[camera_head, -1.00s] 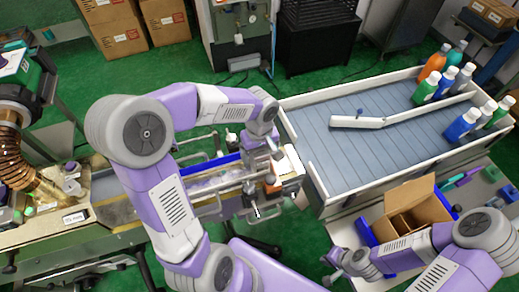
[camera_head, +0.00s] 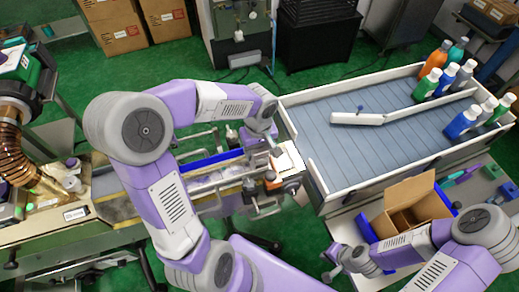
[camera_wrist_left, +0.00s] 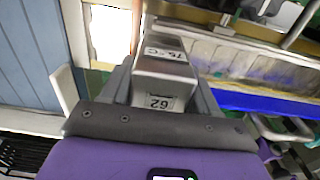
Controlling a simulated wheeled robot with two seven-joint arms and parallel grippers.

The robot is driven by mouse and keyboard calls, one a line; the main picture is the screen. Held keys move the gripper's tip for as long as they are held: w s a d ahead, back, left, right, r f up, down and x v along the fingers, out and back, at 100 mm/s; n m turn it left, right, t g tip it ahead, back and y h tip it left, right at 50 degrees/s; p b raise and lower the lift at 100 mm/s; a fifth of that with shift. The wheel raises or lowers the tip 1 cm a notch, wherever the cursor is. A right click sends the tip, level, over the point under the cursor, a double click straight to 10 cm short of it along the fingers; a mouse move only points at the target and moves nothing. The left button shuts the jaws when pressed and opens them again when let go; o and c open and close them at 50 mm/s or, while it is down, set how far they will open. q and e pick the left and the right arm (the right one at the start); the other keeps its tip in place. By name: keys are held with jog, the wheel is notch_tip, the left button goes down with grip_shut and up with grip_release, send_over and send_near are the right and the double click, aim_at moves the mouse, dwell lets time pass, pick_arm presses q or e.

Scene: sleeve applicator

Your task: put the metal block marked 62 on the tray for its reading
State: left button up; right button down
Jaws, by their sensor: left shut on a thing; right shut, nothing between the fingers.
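The metal block marked 62 (camera_wrist_left: 165,75) is between the fingers of my left gripper in the left wrist view. It is a grey block with a white "62" label facing the camera and another label further along it. My left gripper (camera_head: 277,150) is shut on it, over the right end of the conveyor beside a bright white plate (camera_head: 291,160). The white plate also shows in the left wrist view (camera_wrist_left: 110,32); I cannot tell whether it is the tray. The block is hardly visible in the head view. My right gripper (camera_head: 329,267) is shut and empty at the lower right.
A grey slatted table (camera_head: 350,150) with a white rim stands just right of my left gripper, with several bottles (camera_head: 462,122) at its far right. Metal guide rails (camera_head: 215,180) run beside the conveyor. An open cardboard box (camera_head: 408,205) stands near my right arm.

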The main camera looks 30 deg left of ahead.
pick_arm(q)
jog(key=shift+s+a, duration=0.5)
jog(key=shift+s, duration=0.2)
jog(key=shift+s+a, duration=0.45)
jog(key=shift+s, duration=0.2)
pick_arm(e)
jog(key=shift+s+a, duration=0.2)
jog(key=shift+s, duration=0.3)
pick_arm(q)
jog(key=o, duration=1.5)
jog(key=shift+w, duration=0.1)
notch_tip(320, 180, up, 8)
jog(key=p, duration=0.2)
jog(key=shift+f, duration=0.2)
pick_arm(e)
notch_tip(320, 180, up, 2)
jog(key=shift+r, duration=0.1)
